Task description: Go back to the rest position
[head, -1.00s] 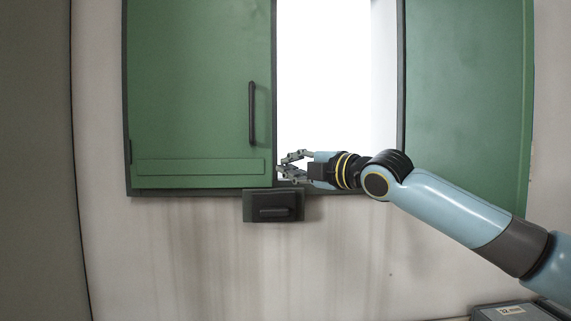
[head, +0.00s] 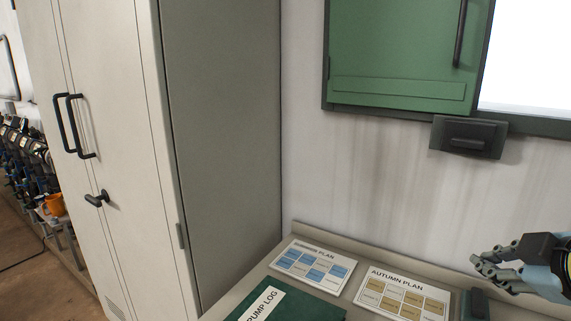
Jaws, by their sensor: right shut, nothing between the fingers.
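My right gripper (head: 482,266) is at the right edge of the head view, in front of the pale wall and above the right end of the counter. Its fingers are shut with nothing between them. Most of its arm is cut off by the picture's right edge. My left gripper is not in view.
Below, the counter (head: 365,262) holds a summer plan card (head: 313,266), an autumn plan card (head: 402,294) and a green pump log (head: 285,306). A tall grey locker (head: 222,130) stands left.

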